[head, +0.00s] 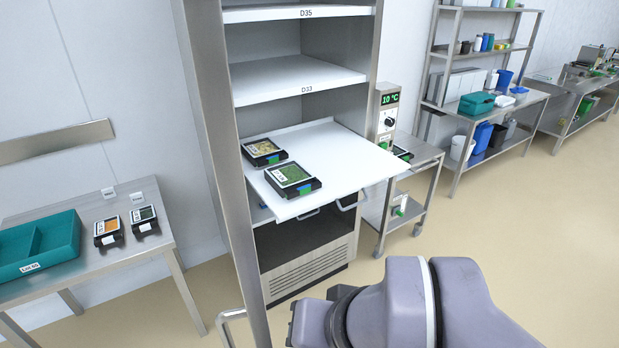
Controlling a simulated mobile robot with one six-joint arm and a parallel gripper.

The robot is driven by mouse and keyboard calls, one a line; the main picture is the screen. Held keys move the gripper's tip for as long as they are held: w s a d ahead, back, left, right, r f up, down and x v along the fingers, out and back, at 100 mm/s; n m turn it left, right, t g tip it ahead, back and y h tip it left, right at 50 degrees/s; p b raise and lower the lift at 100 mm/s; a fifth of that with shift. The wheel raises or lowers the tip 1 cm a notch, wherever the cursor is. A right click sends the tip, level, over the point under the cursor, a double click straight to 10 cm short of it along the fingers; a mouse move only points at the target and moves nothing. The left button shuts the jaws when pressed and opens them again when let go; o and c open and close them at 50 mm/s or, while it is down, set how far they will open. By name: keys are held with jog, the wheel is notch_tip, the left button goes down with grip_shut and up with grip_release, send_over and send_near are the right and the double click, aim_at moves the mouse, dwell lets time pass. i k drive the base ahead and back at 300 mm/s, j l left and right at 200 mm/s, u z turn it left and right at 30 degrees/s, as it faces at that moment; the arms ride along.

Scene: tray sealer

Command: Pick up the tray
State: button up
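Several small black trays are in view, and I cannot tell which one the task means. A tray with green contents (293,175) lies near the front edge of the pulled-out white shelf (340,160). A tray with pale yellow contents (264,147) lies behind it, near the shelf's left side. A tray with orange contents (107,227) and one with dark green contents (144,214) lie on the steel table at left. Another tray (402,153) is partly hidden on the cart at right. My arm shows at the bottom, but my gripper is out of view.
The cabinet's steel post (222,150) stands left of the pulled-out shelf, with fixed shelf D33 (290,78) above. A teal bin (66,238) is on the left table (110,254). A 10 °C display (389,99) stands at right. The floor at right is clear.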

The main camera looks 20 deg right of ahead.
aim_at(291, 180)
jog(key=i+l+u, duration=0.1)
jog(key=i+l, duration=0.25)
jog(key=l, duration=0.3)
jog(key=i+l+u, duration=0.15)
jog(key=l, duration=0.2)
jog(key=i+l, duration=0.2)
jog(key=l, duration=0.15)
jog(key=i+u, duration=0.15)
jog(key=i, duration=0.5)
